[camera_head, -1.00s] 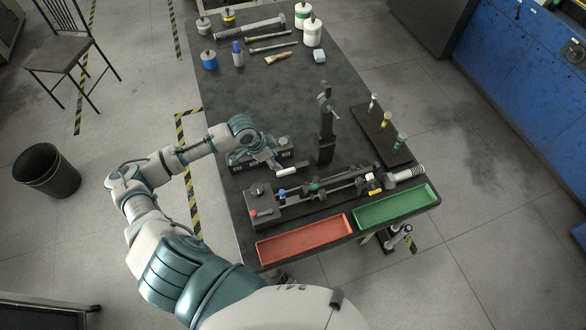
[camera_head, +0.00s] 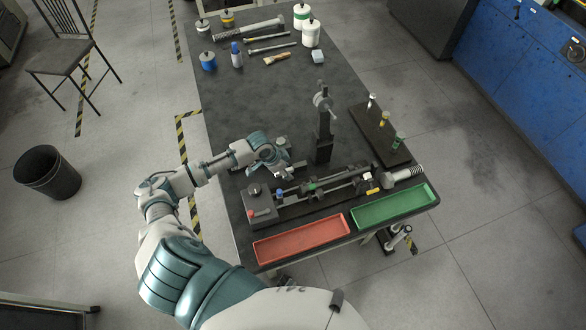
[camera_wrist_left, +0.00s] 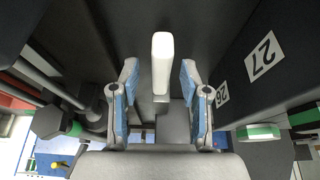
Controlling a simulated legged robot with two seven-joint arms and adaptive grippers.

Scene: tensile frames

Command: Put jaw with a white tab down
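The jaw's white tab (camera_wrist_left: 162,65) stands between the two blue-padded fingers of my left gripper (camera_wrist_left: 160,80) in the left wrist view. Gaps show on both sides of the tab, so the fingers are apart and not touching it. A grey block (camera_wrist_left: 174,120), seemingly the jaw's body, sits below the tab and is partly hidden by the gripper. A dark holder with labels 26 and 27 (camera_wrist_left: 264,54) lies beside it. In the head view my left gripper (camera_head: 283,170) is low over the table, covering the jaw.
The tensile frame (camera_head: 262,207) lies close in front of the left gripper. A dark upright post (camera_head: 323,135) stands to its right. Red (camera_head: 300,241) and green (camera_head: 393,207) trays line the near edge. A peg stand (camera_head: 380,135) is farther right. The table's middle is clear.

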